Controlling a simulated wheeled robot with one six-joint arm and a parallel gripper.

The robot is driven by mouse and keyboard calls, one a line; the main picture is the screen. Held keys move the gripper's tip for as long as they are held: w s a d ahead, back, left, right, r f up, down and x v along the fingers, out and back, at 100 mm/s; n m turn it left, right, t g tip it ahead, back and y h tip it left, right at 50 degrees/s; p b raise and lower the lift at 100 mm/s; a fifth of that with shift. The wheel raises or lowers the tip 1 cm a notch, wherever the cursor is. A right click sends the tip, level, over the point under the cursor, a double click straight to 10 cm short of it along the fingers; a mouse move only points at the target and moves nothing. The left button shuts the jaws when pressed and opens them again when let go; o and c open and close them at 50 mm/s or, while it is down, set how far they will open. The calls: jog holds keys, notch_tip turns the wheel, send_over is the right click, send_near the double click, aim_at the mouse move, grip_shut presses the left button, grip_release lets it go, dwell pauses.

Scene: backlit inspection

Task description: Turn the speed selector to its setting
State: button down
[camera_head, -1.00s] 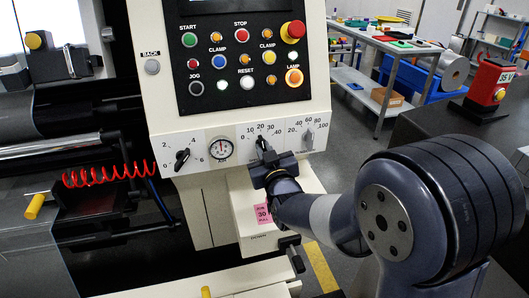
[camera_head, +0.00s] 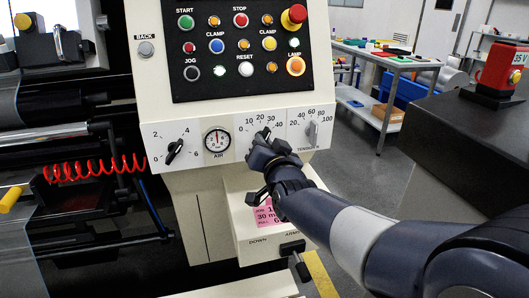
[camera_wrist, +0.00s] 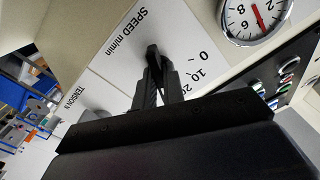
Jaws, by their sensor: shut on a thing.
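The speed selector (camera_head: 267,132) is the dark knob on the middle dial of the white panel, with a printed scale from 0 to 40. In the wrist view its dark end (camera_wrist: 153,52) shows beside the "SPEED m/min" label. My gripper (camera_head: 263,146) is shut on the selector, with its fingers (camera_wrist: 160,84) on both sides of the knob. The fingers cover much of the knob. It seems to point near the upper middle of the scale, but I cannot tell the exact mark. A pink note (camera_head: 267,216) below reads partly "30 m"; my arm hides some of it.
The tension knob (camera_head: 313,133) sits close to the right of my gripper. A round air gauge (camera_head: 217,141) and another selector (camera_head: 174,151) are to the left. The button panel (camera_head: 243,47) is above. A lever (camera_head: 298,261) juts out below my arm.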

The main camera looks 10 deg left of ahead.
jog(key=shift+m, duration=0.3)
jog(key=c, duration=1.5)
grip_release()
jog(key=v, duration=1)
jog(key=shift+s, duration=0.35)
jog(key=shift+d, duration=0.15)
jog(key=x, duration=1.1)
